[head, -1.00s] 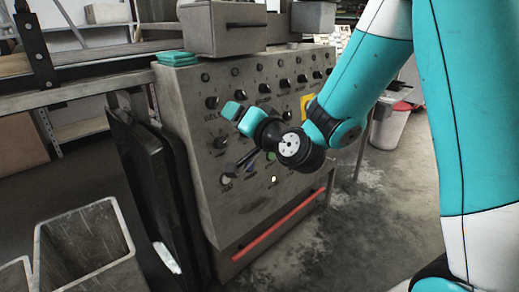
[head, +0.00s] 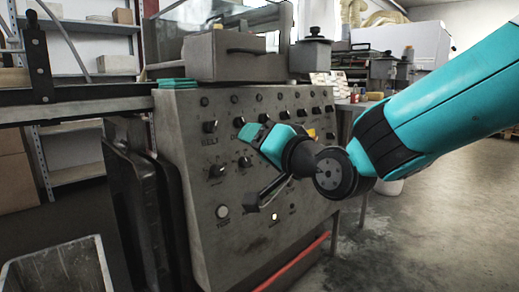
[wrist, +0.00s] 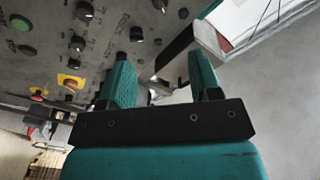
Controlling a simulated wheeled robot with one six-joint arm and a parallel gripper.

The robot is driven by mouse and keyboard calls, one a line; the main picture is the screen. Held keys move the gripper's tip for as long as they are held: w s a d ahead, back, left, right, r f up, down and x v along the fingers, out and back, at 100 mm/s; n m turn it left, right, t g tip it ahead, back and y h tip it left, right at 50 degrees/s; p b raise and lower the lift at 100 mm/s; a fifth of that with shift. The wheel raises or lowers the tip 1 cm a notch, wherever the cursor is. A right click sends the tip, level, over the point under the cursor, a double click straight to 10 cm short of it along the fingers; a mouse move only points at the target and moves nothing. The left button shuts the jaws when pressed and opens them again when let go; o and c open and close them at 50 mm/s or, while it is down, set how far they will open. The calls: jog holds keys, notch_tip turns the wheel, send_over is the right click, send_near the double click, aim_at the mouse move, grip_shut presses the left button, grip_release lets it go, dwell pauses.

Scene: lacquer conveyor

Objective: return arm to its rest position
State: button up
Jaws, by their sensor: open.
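My gripper (head: 255,134) hangs in front of the grey control panel (head: 228,182) in the head view, over its upper knobs. In the wrist view my gripper (wrist: 163,75) shows two teal fingers standing apart with nothing held between them. The panel (wrist: 50,25), with black knobs, a green button and yellow-backed switches, lies beyond the fingers at upper left there. In the head view the arm reaches in from the right and hides part of the panel's right side. I cannot tell the exact gap between gripper and panel.
A grey box (head: 225,56) and a lidded canister (head: 311,54) stand on top of the machine. Dark panels (head: 160,195) lean at its left. A grey bin (head: 60,268) stands at lower left. The floor at right (head: 450,210) looks clear.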

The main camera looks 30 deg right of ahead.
dwell(0.3)
jog(key=s+a+f+n+g+y+p, duration=0.2)
jog(key=s+a+f+n+g+p, duration=0.35)
jog(key=s+a+n+g, duration=0.4)
jog(key=s+d+n+g+h+p, duration=0.1)
jog(key=s+n+g+h+p, duration=0.2)
jog(key=s+g, duration=0.75)
notch_tip(320, 180, up, 37)
jog(key=s+t+y+p, duration=0.1)
jog(key=t+p, duration=0.1)
jog(key=p, duration=3.4)
jog(key=shift+s+d+n+p, duration=0.15)
jog(key=shift+s+n+p, duration=0.15)
jog(key=shift+s+n, duration=0.1)
jog(key=shift+f, duration=0.1)
jog(key=shift+d, duration=0.1)
